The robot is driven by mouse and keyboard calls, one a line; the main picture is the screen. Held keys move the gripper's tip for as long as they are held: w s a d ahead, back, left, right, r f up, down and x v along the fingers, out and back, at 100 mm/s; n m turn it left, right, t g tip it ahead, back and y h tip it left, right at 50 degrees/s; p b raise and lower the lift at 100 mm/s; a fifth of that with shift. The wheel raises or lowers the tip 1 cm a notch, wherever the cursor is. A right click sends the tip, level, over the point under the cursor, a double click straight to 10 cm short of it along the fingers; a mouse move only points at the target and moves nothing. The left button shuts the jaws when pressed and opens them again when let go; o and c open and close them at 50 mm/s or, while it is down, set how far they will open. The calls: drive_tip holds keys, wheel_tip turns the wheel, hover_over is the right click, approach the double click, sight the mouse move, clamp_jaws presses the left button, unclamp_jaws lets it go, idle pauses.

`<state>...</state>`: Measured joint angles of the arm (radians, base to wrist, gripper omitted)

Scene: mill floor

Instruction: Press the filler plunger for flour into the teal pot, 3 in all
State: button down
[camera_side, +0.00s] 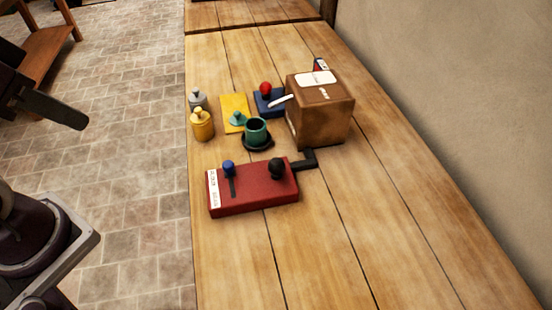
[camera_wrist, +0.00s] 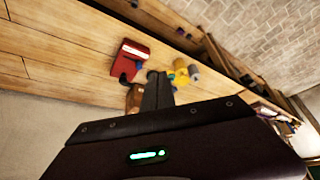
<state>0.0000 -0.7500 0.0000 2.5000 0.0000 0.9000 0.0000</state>
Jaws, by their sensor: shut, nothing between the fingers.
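The teal pot (camera_side: 256,131) stands upright on a dark saucer (camera_side: 257,146) in the side view; its dark inside cannot be made out. A red machine (camera_side: 255,195) in front carries a blue knob (camera_side: 229,168) in a slot, a black knob (camera_side: 277,168) and a black arm (camera_side: 309,158) at its back right. Its label is too small to read, so I cannot tell whether it is the flour filler. My gripper (camera_wrist: 158,76) is shut and empty in the wrist view, far from the pot and off the table's left side.
A blue base with a red ball (camera_side: 266,89), a yellow mat with a teal lid (camera_side: 238,120), a yellow jar (camera_side: 202,126) and a grey jar (camera_side: 197,99) are nearby. The front tabletop is clear.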

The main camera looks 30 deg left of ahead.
idle(0.5)
drive_tip(key=w+a+m+y, duration=0.2)
drive_tip(key=w+m, duration=0.6)
drive_tip(key=m, duration=0.5)
drive_tip(key=m+t+h, duration=0.3)
drive_tip(key=m, duration=3.1)
hover_over(273, 164)
wheel_tip(273, 164, down, 9)
drive_tip(key=shift+r, duration=0.2)
drive_tip(key=shift+f, duration=4.4)
